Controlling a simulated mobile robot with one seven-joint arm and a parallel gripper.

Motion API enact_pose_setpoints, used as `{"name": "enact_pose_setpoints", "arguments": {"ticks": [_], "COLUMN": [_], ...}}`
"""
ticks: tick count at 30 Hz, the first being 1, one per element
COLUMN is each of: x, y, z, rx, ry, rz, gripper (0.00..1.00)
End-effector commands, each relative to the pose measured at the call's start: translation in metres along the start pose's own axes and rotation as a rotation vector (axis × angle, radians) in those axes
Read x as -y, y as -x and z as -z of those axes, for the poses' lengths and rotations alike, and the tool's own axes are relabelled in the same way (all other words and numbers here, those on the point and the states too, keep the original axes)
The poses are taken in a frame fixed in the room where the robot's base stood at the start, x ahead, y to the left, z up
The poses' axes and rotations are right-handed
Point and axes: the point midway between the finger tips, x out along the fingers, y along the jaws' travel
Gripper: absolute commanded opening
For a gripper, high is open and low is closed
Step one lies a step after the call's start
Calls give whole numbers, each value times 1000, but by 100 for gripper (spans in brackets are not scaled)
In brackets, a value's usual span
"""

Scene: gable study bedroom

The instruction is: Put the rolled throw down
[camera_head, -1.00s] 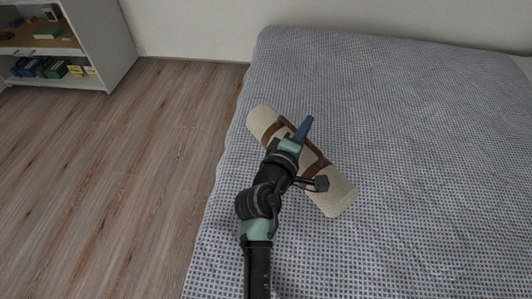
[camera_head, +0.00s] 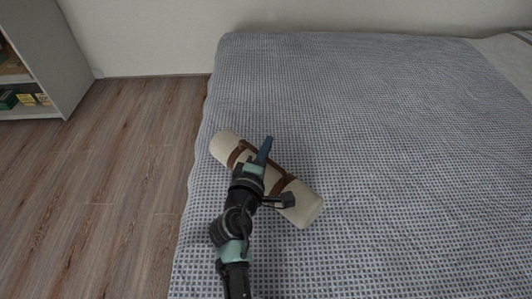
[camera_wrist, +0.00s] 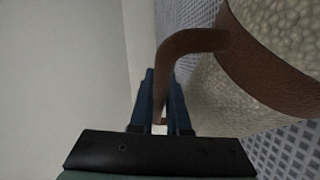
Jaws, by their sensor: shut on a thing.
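The rolled throw (camera_head: 306,208) is a cream roll with brown straps and a brown carrying handle. In the head view it lies slantwise over the left part of the bed (camera_head: 400,170), from upper left to lower right. My gripper (camera_head: 265,150) is over its middle, hiding part of it. In the wrist view my gripper's blue fingers (camera_wrist: 160,100) are closed on the brown strap handle (camera_wrist: 195,42), with the throw (camera_wrist: 225,85) hanging to the right. I cannot tell whether the throw touches the bed.
The bed's left edge runs beside the throw, with bare wood floor (camera_head: 120,170) to its left. A white shelf unit (camera_head: 45,60) stands at the upper left. A pale pillow (camera_head: 510,55) is at the far right. The bed around the throw is clear.

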Motion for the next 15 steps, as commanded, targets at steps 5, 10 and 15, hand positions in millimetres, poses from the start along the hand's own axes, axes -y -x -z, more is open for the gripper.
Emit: {"name": "enact_pose_setpoints", "arguments": {"ticks": [5, 10, 15], "x": [-3, 1, 3], "y": [0, -1, -1], "z": [1, 1, 0], "rx": [-3, -3, -1], "ry": [-2, -2, -1], "rz": [-7, -6, -1], "gripper": [0, 0, 38]}}
